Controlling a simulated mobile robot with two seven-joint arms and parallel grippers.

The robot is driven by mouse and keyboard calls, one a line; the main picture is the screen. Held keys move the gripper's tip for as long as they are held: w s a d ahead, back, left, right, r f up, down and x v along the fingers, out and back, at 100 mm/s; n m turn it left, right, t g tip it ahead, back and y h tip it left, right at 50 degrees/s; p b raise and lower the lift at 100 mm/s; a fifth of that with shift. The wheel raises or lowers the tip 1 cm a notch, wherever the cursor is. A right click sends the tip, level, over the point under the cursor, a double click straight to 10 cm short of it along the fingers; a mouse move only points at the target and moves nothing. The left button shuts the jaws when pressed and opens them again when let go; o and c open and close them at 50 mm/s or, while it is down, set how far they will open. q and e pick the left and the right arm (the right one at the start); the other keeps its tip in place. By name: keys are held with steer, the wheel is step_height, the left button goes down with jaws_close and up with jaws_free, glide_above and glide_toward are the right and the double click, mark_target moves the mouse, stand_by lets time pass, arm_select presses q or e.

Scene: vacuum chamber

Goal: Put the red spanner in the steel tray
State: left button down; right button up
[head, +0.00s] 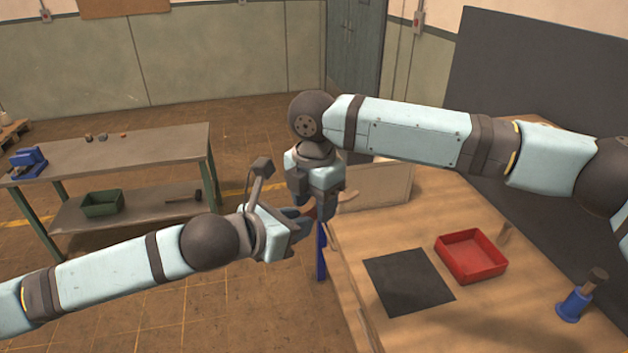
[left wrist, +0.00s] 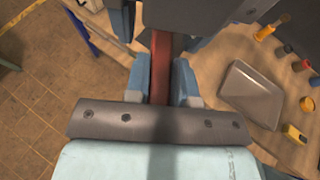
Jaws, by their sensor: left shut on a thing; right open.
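The red spanner (left wrist: 161,66) is between the fingers of my left gripper (left wrist: 162,82) in the left wrist view, its far end running up under a dark body at the top edge. My left gripper (head: 298,217) is shut on it; in the head view the spanner is mostly hidden. The steel tray (left wrist: 252,94), grey and shallow, lies to the right of the left gripper in the left wrist view. I cannot make the tray out in the head view. My right gripper (head: 316,200) is open, pointing down close beside the left gripper; I cannot tell whether it touches the spanner.
On the wooden bench are a red bin (head: 471,258), a black mat (head: 408,281), a blue-based item (head: 574,305) and a pale box (head: 378,186). Several small coloured items lie around the tray. A second table (head: 120,148) stands at left, with open floor between.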

steer(key=shift+f, duration=0.55)
jaws_close()
arm_select(q)
steer(key=c, duration=0.9)
jaws_free()
steer(key=shift+w+a, duration=0.15)
